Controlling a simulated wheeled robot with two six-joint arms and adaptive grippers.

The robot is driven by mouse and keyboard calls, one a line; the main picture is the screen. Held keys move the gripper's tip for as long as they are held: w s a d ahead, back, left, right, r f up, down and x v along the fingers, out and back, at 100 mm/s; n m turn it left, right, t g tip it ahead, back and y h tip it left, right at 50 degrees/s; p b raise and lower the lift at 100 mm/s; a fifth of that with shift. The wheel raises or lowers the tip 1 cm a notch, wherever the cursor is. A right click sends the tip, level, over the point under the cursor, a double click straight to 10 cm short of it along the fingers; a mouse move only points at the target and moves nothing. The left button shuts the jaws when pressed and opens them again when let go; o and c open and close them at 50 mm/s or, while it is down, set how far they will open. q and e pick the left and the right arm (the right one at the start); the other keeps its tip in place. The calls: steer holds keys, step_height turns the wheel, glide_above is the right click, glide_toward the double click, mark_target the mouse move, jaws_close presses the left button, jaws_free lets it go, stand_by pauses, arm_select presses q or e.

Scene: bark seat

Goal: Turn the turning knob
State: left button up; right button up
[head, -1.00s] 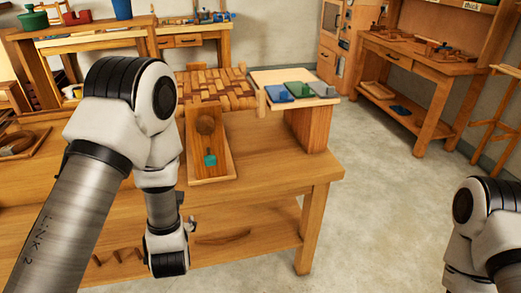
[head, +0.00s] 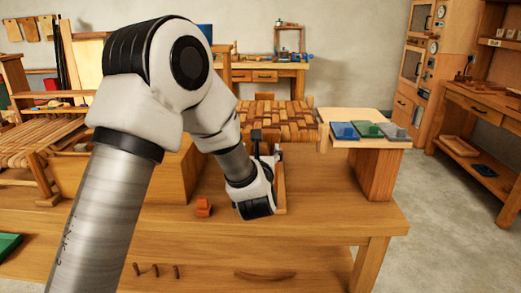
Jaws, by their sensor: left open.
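A wooden board (head: 281,188) stands on the workbench, and only a narrow strip of its right side shows past my left wrist. The turning knob is hidden behind my left arm and wrist, so I cannot see its position. My left gripper (head: 266,144) is open and points away from me at the board. Its fingers are small and dark in the head view, and I cannot tell whether they touch the knob. My right gripper is not in view.
The workbench (head: 335,212) has a small orange-red object (head: 203,208) left of my wrist. A raised pale top (head: 370,143) at right carries blue, green and grey blocks. A woven-top seat (head: 278,120) is behind. Free floor lies at right.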

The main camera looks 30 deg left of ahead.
arm_select(q)
steer(key=shift+d, duration=0.1)
steer(key=c, duration=1.2)
steer(key=shift+o, duration=0.2)
